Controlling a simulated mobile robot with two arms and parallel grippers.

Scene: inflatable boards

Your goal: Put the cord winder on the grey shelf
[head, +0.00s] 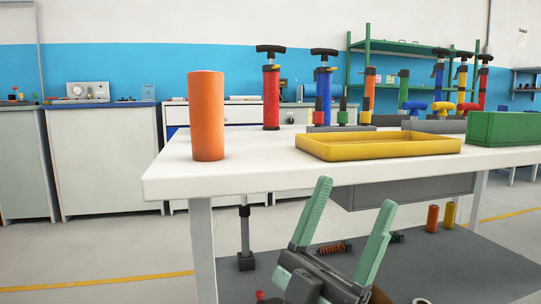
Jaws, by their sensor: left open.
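My left gripper (352,208) is open, its two pale green fingers pointing up and apart, in front of the white table's near edge. Nothing shows between the fingers. The grey shelf (455,268) lies low under the tabletop, behind and below the gripper, which hides part of it. I cannot pick out the cord winder with certainty. On the shelf lie a coiled orange-brown piece (333,248) and a small dark green piece (397,237), both too small to name surely. My right gripper is not in view.
The white table (260,177) bears an orange cylinder (206,116), a yellow tray (380,146), a green bin (503,129) and several pumps (271,95). An orange (433,218) and a yellow cylinder (449,214) stand on the shelf. A grey drawer (405,191) hangs above it. Shelf space at right is clear.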

